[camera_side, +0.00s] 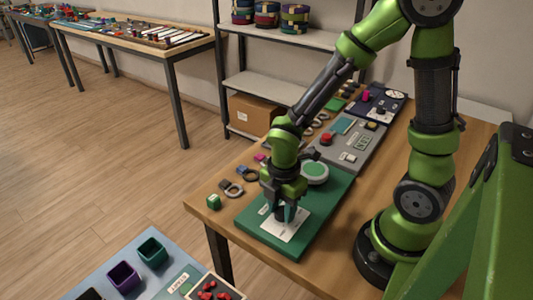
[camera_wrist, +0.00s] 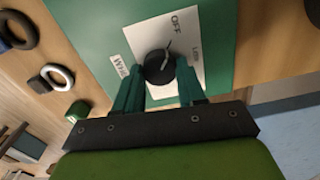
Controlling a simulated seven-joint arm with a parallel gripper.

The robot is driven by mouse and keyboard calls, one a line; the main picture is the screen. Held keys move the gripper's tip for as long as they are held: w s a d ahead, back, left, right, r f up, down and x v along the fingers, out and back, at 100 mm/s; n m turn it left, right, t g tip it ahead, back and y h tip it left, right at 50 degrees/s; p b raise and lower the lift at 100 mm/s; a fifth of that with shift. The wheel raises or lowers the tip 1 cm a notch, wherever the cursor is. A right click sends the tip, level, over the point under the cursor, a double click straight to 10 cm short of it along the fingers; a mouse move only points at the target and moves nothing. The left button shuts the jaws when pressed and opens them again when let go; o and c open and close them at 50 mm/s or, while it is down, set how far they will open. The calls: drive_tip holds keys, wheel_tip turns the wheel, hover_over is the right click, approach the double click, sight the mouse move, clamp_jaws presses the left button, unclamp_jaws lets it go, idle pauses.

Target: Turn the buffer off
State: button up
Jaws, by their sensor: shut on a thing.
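The buffer's green panel (camera_side: 320,222) lies on the wooden table and carries a white plate (camera_side: 284,229). In the wrist view, the white plate (camera_wrist: 189,28) has a round black knob (camera_wrist: 158,67) with a thin pointer mark, which points up and slightly right, toward the printed "OFF". Another label sits right of the knob, and one at left is hard to read. My gripper (camera_wrist: 161,80) is shut on the knob, one green finger at each side. In the side view my gripper (camera_side: 285,213) hides the knob. A round pale-green disc (camera_side: 314,172) sits behind it on the panel.
A grey panel (camera_side: 350,157) with a red button (camera_side: 326,139) lies behind the green one. Dark and light rings (camera_side: 233,188) and a small green block (camera_side: 213,202) lie near the table's left edge. Coloured bins (camera_side: 152,251) stand on a lower surface in front.

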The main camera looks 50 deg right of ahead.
sight(282, 211)
drive_tip(key=o, duration=1.1)
drive_tip(key=shift+c, duration=0.2)
wheel_tip(282, 211, up, 17)
